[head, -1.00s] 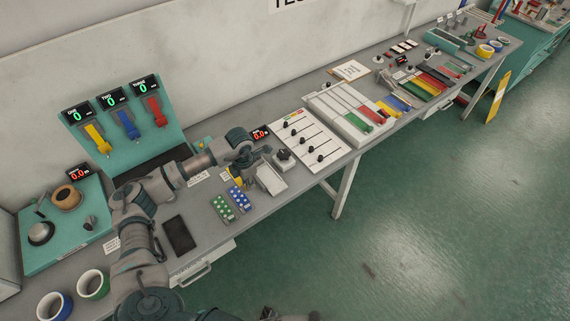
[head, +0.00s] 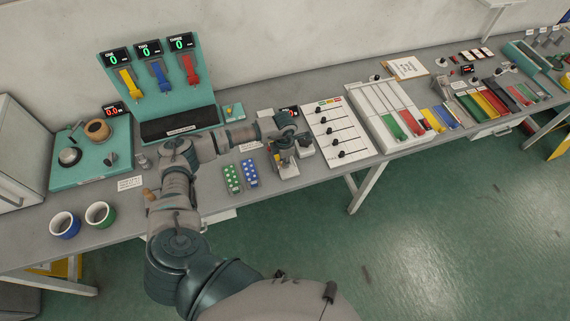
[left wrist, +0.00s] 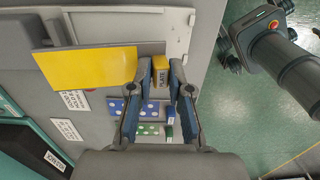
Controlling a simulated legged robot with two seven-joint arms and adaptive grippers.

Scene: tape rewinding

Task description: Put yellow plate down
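The yellow plate (left wrist: 88,67) fills the upper left of the left wrist view, close to the camera. Its yellow handle (left wrist: 160,66), marked "PLATE", sits between the fingers of my left gripper (left wrist: 161,72), which look closed on it. In the head view my left gripper (head: 287,150) is above the white tray (head: 289,170). The plate is mostly hidden there by the gripper. The tray (left wrist: 118,22) also shows behind the plate in the left wrist view. My right gripper is not in view.
The blue dotted plate (head: 250,172) and green dotted plate (head: 232,179) lie left of the tray. A slider board (head: 340,132) stands to its right. The table's front edge is close to the tray. Two cups (head: 64,226) stand at the left end.

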